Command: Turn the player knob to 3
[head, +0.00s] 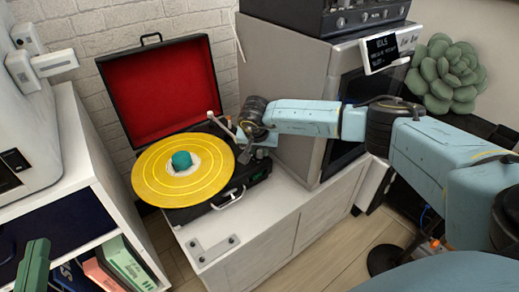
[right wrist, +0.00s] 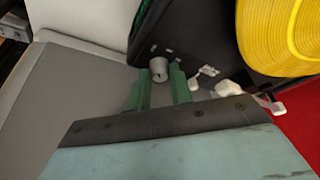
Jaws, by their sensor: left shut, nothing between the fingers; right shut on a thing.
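The record player (head: 230,200) is an open black case with a red-lined lid (head: 160,90) and a yellow record (head: 180,168) with a teal centre. My right gripper (head: 247,154) is at the player's right side. In the right wrist view, its green fingers (right wrist: 160,82) sit either side of a small grey round knob (right wrist: 159,66) on the case and are shut on it. The knob's setting is not readable, and my gripper hides the knob in the head view. My left gripper (head: 36,258) is at the lower left, partly out of frame, shut and empty.
A large grey appliance (head: 300,90) stands close behind my right arm. A white shelf (head: 75,130) with books (head: 122,262) is at left.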

